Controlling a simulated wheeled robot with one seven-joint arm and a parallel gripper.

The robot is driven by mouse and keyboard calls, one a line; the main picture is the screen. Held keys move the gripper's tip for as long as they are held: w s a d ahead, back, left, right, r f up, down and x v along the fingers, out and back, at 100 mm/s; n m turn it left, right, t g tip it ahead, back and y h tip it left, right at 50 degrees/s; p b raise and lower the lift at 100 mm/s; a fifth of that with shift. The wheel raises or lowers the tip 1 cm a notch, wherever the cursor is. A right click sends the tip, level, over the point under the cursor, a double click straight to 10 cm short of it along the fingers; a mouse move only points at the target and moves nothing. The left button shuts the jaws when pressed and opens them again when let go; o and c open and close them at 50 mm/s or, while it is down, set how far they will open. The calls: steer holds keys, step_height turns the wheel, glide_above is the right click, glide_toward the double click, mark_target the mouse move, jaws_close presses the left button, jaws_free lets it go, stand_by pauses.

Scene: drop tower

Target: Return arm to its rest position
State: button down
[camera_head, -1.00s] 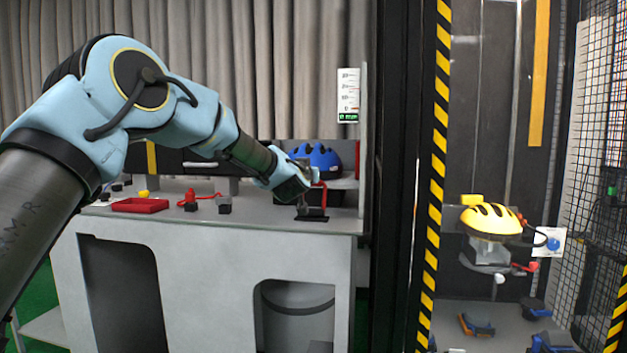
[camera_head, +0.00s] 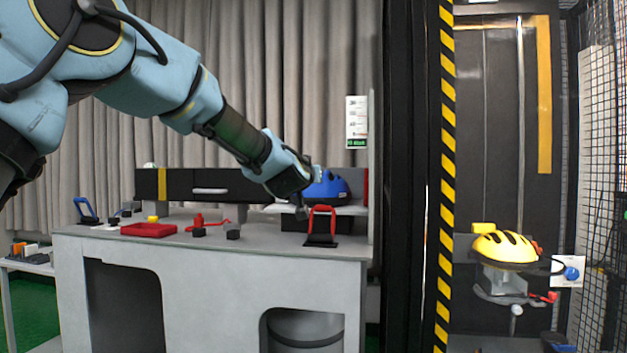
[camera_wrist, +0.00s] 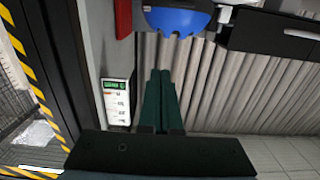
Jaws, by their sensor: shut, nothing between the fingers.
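My gripper (camera_head: 302,212) is at the end of my light-blue arm, above the right part of the grey workbench (camera_head: 120,258). Its fingers are shut with nothing between them. In the wrist view the two dark green fingers (camera_wrist: 160,100) lie side by side against the curtain. A blue helmet (camera_head: 328,186) sits on a shelf just behind the gripper and is partly hidden by it. It also shows at the top of the wrist view (camera_wrist: 178,20). A red-handled item (camera_head: 321,226) stands on the bench to the right of and below the gripper, apart from it.
A red tray (camera_head: 148,230) and small dark and red parts lie on the bench's left. A black drawer unit (camera_head: 230,186) stands at the back. A striped post (camera_head: 447,180) and dark frame bound the right side. Beyond is a yellow helmet (camera_head: 503,247) in the tower.

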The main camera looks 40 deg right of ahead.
stand_by(0.4)
steer(key=w+a+f+n+y, duration=0.1)
steer(key=w+a+f+y, duration=0.1)
steer(key=w+a+f, duration=0.4)
steer(key=w+a+f+y, duration=0.2)
steer(key=w+a+f, duration=0.15)
steer(key=a, duration=0.35)
steer(key=w+a+f+n+g+y, duration=0.1)
steer(key=a+f+y, duration=0.1)
steer(key=a+f, duration=0.35)
steer(key=w+a+f+n+y, duration=0.1)
steer(key=a+f, duration=0.1)
steer(key=a, duration=0.7)
steer(key=w+a+f+n+g+y, duration=0.1)
steer(key=a+f+y, duration=0.1)
steer(key=a+f, duration=0.35)
steer(key=s+a+f+n+g+y, duration=0.2)
steer(key=s+a, duration=0.3)
steer(key=a, duration=0.5)
steer(key=s+a+f+n+g+y, duration=0.2)
steer(key=s+a+f, duration=0.3)
steer(key=a, duration=0.5)
steer(key=s+a+f+n+g+y, duration=0.1)
steer(key=s+a+f, duration=0.3)
steer(key=a, duration=0.7)
steer(key=shift+s+n+g+y, duration=0.4)
steer(key=shift+s+n+g, duration=0.15)
steer(key=shift+s, duration=0.7)
